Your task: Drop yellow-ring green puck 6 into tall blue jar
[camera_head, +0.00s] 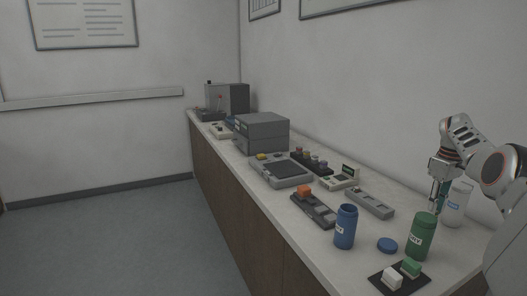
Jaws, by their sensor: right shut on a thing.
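The tall blue jar (345,228) stands upright and uncapped on the counter, with a white label. A round blue lid (387,245) lies flat to its right. My right gripper (438,207) points down at the right, between the green jar and the white jar, right of the blue jar and apart from it. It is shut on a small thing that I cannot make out. I cannot pick out the yellow-ring green puck for certain. Several small coloured pieces sit in a dark rack (322,170) further back. My left gripper is out of view.
A green jar (421,238) and a white jar (459,205) stand near my right gripper. A black mat (381,285) holds a white and a green block. A dark fixture (318,212), a grey tray (371,204) and a grey press box (262,133) crowd the counter.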

